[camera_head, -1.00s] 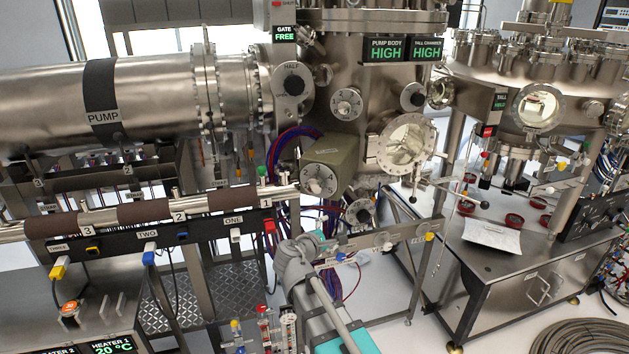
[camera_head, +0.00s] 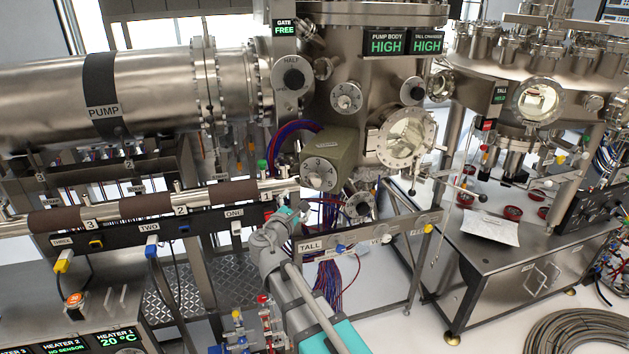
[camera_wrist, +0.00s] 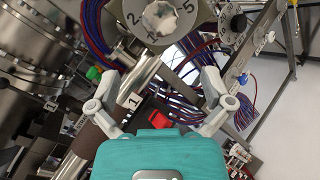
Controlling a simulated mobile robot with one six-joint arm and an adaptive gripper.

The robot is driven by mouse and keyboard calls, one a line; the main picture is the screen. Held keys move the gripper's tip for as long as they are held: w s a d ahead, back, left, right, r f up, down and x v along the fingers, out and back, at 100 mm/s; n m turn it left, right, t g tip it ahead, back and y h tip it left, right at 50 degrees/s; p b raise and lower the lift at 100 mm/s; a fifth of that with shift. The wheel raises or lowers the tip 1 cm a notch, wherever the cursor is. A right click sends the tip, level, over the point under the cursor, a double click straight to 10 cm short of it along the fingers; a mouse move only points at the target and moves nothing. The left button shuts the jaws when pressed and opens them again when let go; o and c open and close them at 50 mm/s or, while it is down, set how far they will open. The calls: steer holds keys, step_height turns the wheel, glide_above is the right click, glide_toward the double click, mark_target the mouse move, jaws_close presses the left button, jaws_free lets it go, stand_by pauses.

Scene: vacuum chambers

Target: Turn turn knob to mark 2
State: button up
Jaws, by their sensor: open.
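The numbered knob (camera_head: 320,173) sits on the front of an olive-green box on the central chamber. It has a pale fluted grip in a ring of digits. In the wrist view the same knob (camera_wrist: 160,20) is at the top, partly cut off, with 2 to its left and 5 to its right. I cannot tell which mark it points to. My gripper (camera_wrist: 161,84) is open and empty, its two grey fingers spread below the knob and apart from it.
A second numbered knob (camera_head: 347,97) and a HALF-marked dial (camera_head: 292,78) are higher on the chamber. A horizontal rail (camera_head: 150,208) with a labelled black strip runs at left. The TALL panel (camera_head: 365,242) is at my arm's right. Red and blue cables hang behind.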

mark_target(313, 180)
steer(key=x, duration=1.3)
steer(key=shift+w, duration=0.15)
steer(key=c, duration=1)
steer(key=shift+m, duration=0.6)
steer(key=m, duration=1)
steer(key=shift+m, duration=0.4)
